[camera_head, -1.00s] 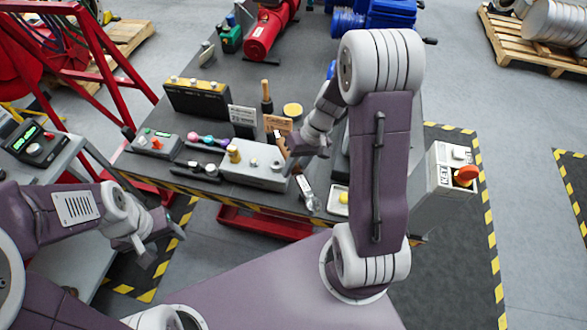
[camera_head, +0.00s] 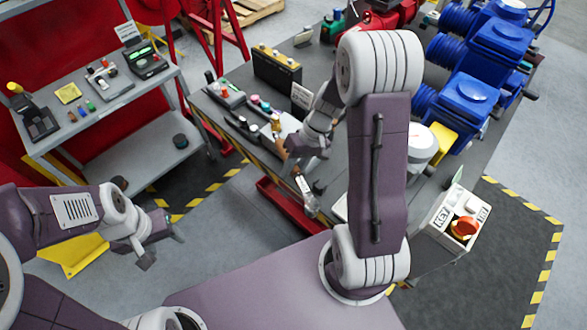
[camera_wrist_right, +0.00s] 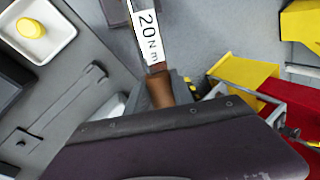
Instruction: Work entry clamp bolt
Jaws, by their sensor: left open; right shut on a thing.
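My right gripper (camera_head: 290,155) is shut on a hand tool with a white label (camera_head: 307,188), held at the front edge of the workbench. In the right wrist view the tool has a brown handle (camera_wrist_right: 160,90) and a shaft marked "20 N m" (camera_wrist_right: 150,25); its far end is cut off. My left gripper (camera_head: 162,248) is open and empty, over the floor left of the bench. Blue valve actuators (camera_head: 490,95) stand at the back right of the bench. I cannot make out the entry clamp bolt.
The bench (camera_head: 235,72) carries a black box (camera_head: 277,77) and a control unit (camera_head: 224,93). A box marked "KEY" with a red knob (camera_head: 463,228) is at right. A grey cart (camera_head: 165,76) holds devices at left. My right arm hides the bench's middle.

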